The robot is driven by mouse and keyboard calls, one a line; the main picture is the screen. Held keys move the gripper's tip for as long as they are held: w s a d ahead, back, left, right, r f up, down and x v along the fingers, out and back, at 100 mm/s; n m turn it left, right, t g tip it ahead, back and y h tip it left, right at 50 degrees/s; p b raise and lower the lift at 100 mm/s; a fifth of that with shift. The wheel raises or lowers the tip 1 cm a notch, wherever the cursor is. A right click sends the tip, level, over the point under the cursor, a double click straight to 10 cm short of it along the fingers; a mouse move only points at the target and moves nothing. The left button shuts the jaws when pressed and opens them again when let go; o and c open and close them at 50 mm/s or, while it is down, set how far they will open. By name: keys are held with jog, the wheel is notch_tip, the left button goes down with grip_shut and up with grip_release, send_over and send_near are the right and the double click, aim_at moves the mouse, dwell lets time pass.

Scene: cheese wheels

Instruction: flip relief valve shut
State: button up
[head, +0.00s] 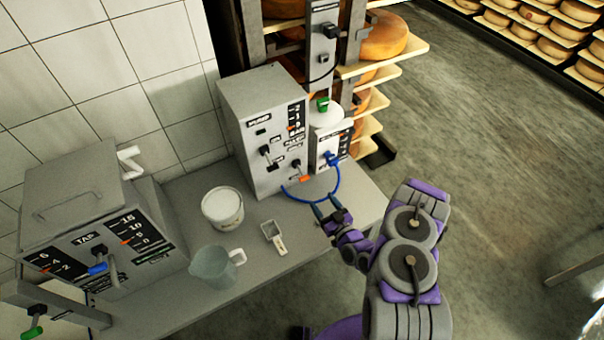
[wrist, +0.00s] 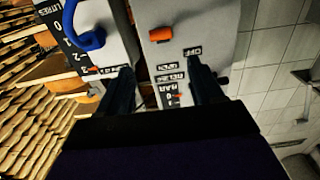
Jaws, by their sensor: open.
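The relief valve appears to be the orange-tipped lever (head: 304,178) low on the front of the grey pump box (head: 262,115). Its orange handle (wrist: 161,34) also shows in the wrist view, lying sideways on a pale panel near a label that seems to read OFF. My gripper (head: 325,208) is in front of the box, at the table's front edge. In the wrist view its two dark fingers (wrist: 163,82) are spread with nothing between them. The orange handle is beyond the fingertips, between their lines, and not touched.
A blue hose (head: 312,201) loops near my gripper from a blue valve (head: 331,158) on the neighbouring unit. A white tub (head: 222,208), a jug (head: 213,268) and a small scoop (head: 274,236) stand on the table (head: 180,300).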

aim_at(305, 178)
jog(key=b+x, duration=0.4)
jog(key=x, duration=1)
jog(key=shift+w+a+f+b, duration=0.1)
jog(key=shift+a+f+b, duration=0.05)
jog(key=shift+a+b, duration=0.15)
jog(key=shift+w+a, duration=0.3)
jog(key=shift+w, duration=0.2)
jog(key=shift+c, duration=0.4)
